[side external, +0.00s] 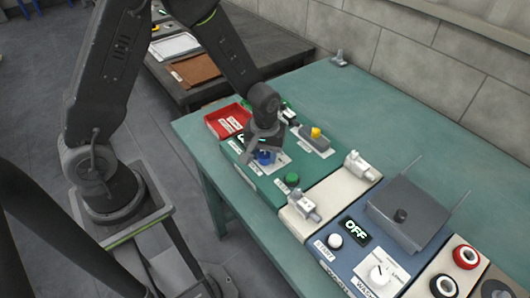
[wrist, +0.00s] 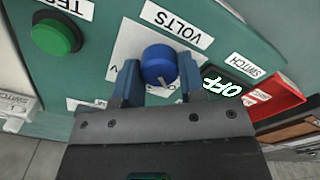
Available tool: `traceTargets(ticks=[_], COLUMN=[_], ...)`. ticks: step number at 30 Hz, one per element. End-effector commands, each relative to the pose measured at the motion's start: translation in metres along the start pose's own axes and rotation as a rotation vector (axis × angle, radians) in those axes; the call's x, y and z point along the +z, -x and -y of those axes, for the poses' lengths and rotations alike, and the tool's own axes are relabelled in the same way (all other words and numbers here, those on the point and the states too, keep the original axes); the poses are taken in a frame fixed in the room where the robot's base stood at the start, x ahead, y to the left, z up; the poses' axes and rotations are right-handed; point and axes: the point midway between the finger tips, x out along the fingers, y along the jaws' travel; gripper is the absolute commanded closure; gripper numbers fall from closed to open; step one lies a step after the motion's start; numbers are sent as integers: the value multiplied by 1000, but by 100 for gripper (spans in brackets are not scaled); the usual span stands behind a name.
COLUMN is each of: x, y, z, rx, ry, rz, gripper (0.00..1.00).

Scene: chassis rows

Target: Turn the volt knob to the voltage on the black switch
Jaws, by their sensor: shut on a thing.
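The volt knob (wrist: 158,62) is a round blue knob on a white dial plate labelled VOLTS. Its short pale pointer line is toward the bottom of the wrist view. My gripper (wrist: 158,74) has one finger on each side of the knob and is shut on it. The side external view also shows the blue knob (side external: 265,157) under my gripper (side external: 265,146), partly covered. Most dial markings are hidden by the fingers. I cannot make out a black switch with a readable voltage. A dark display (wrist: 222,86) beside the dial reads OFF, near a SWITCH label.
A green button (wrist: 56,37) labelled TEST is beside the dial. A red tray (side external: 228,120) lies at the panel's far end. A grey part with a yellow knob (side external: 316,132) stands behind the dial. A grey box (side external: 408,212) is farther right.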

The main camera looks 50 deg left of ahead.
Motion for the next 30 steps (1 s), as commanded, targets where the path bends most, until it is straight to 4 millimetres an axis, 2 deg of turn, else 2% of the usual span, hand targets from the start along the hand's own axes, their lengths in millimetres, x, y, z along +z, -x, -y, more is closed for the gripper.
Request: traceTargets(ticks=[11,30], x=[0,1], y=[0,0], z=[0,-1], rx=[-1,-1], ry=[-85,-614], rz=[1,4], gripper=[86,86])
